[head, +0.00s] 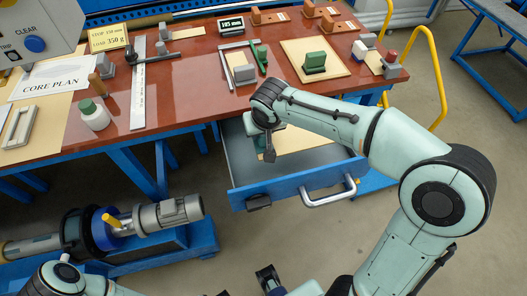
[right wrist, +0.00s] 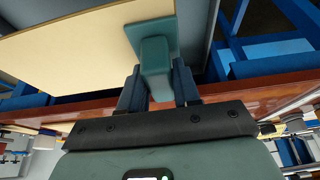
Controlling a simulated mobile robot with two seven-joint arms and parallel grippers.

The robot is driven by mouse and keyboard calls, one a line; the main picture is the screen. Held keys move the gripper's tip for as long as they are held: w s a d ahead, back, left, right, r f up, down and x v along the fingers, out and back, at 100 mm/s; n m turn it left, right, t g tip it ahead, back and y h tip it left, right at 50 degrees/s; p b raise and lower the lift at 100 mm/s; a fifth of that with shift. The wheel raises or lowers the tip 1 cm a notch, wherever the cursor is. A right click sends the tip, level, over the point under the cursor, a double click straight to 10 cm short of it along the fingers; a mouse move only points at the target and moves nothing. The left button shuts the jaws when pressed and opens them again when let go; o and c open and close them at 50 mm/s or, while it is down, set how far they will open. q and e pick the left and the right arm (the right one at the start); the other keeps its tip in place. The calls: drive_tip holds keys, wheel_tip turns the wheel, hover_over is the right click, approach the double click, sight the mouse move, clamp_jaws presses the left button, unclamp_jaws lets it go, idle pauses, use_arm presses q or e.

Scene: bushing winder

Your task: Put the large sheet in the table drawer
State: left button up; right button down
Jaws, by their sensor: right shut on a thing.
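A large tan sheet (right wrist: 75,45) with a teal-green block handle (right wrist: 155,55) is at my right gripper (right wrist: 158,88). The gripper's fingers are shut on the handle. In the head view the sheet (head: 292,143) shows partly inside the open drawer (head: 240,160), mostly behind my right wrist. I cannot tell whether it rests on the drawer floor. The drawer has a blue front and a silver handle (head: 330,193). A dark part at the bottom edge of the head view may be my left gripper (head: 270,278); its fingers are not clear.
A motor unit (head: 165,213) stands left of the drawer. Yellow rails (head: 437,75) stand at right.

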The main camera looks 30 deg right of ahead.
wheel_tip(320, 180, down, 10)
drive_tip(key=shift+r+b, duration=0.1)
drive_tip(key=shift+b, duration=0.5)
drive_tip(key=shift+f+b, duration=0.65)
drive_tip(key=shift+b, duration=0.15)
drive_tip(key=c, duration=0.8)
unclamp_jaws()
drive_tip(key=shift+f, duration=0.1)
drive_tip(key=shift+r+p, duration=0.3)
drive_tip(key=shift+p, duration=0.15)
drive_tip(key=p+v, duration=0.2)
drive_tip(key=v, duration=1)
drive_tip(key=shift+r, duration=0.45)
